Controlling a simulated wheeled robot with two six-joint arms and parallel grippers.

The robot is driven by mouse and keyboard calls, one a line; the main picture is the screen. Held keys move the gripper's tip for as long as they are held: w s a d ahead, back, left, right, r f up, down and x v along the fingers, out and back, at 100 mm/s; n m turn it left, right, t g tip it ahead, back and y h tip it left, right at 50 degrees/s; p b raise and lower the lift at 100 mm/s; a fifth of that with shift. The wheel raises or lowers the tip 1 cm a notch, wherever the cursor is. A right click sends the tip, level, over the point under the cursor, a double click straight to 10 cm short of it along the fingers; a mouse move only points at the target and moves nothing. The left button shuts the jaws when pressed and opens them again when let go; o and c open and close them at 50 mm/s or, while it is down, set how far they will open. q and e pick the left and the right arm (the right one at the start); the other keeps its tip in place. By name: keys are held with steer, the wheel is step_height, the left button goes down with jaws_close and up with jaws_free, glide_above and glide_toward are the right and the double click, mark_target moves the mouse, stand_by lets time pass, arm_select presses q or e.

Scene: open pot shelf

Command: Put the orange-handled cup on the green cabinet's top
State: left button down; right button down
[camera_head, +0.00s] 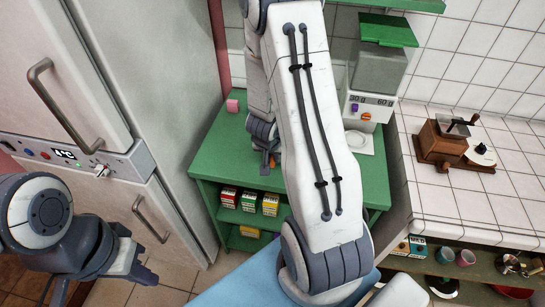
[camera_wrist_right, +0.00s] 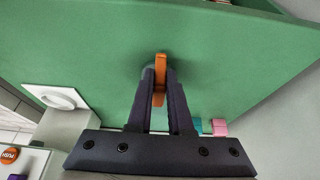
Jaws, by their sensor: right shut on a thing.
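The green cabinet's top (camera_head: 225,150) lies below my right arm in the head view, and it fills most of the right wrist view (camera_wrist_right: 230,70). My right gripper (camera_wrist_right: 160,85) is shut on the cup's orange handle (camera_wrist_right: 160,62), just over the green top. The cup's body is mostly hidden behind the fingers, and I cannot tell whether it touches the top. In the head view, only a bit of orange shows beside the right gripper (camera_head: 268,158). My left gripper (camera_head: 140,262) is empty by the fridge, its jaw opening unclear.
A coffee grinder (camera_head: 378,75) stands at the cabinet's back right; its white plate (camera_wrist_right: 60,97) shows in the wrist view. A small pink block (camera_head: 233,105) sits at the back left. A wooden mill (camera_head: 445,143) stands on the tiled counter (camera_head: 440,210). The fridge (camera_head: 150,70) is left.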

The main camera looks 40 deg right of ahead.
steer(key=c, duration=0.8)
jaws_free()
steer(key=shift+f, duration=0.15)
steer(key=shift+c, duration=0.2)
